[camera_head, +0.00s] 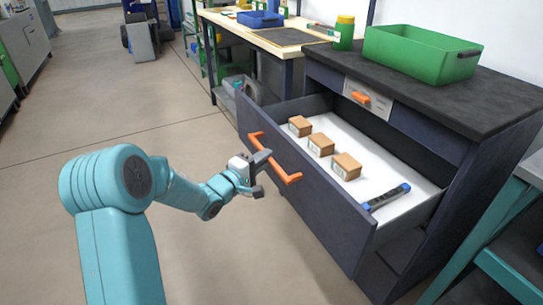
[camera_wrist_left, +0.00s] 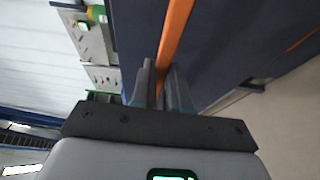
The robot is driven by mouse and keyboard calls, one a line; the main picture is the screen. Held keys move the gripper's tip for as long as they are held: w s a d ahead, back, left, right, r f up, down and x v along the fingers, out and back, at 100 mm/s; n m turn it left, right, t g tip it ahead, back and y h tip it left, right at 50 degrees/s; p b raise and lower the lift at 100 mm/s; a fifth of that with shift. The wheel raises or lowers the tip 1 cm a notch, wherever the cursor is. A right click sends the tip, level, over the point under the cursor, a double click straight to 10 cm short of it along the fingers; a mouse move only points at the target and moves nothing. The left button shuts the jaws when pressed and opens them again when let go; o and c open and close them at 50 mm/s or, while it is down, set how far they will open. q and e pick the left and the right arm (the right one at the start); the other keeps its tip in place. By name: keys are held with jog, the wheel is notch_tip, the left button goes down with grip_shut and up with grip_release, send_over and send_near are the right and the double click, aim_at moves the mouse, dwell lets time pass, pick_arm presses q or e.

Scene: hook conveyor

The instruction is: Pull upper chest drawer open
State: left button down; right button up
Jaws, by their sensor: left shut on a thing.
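The dark blue chest drawer (camera_head: 325,225) stands pulled well out, with its white inner floor showing. An orange bar handle (camera_head: 292,179) runs along its front and shows in the left wrist view (camera_wrist_left: 176,35). My left gripper (camera_head: 262,172) is at the middle of this handle, its fingers shut on the bar in the left wrist view (camera_wrist_left: 160,85). Three small brown boxes (camera_head: 320,144) stand in a row inside the drawer, and a blue and black tool (camera_head: 388,197) lies near its right end. My right gripper is not in view.
The chest's dark top (camera_head: 420,90) carries a green bin (camera_head: 415,55). A light plate with an orange piece (camera_head: 361,98) is on the front panel above the drawer. A workbench (camera_head: 270,40) stands behind at left. Teal-legged furniture (camera_head: 500,235) is close at right. Floor left of the drawer is clear.

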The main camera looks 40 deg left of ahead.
pick_arm(q)
jog(key=shift+s+a, duration=0.15)
jog(key=shift+s, duration=0.25)
jog(key=c, duration=1.1)
grip_release()
jog(key=s+p, duration=0.3)
jog(key=s, duration=1.3)
jog(key=shift+s, duration=0.2)
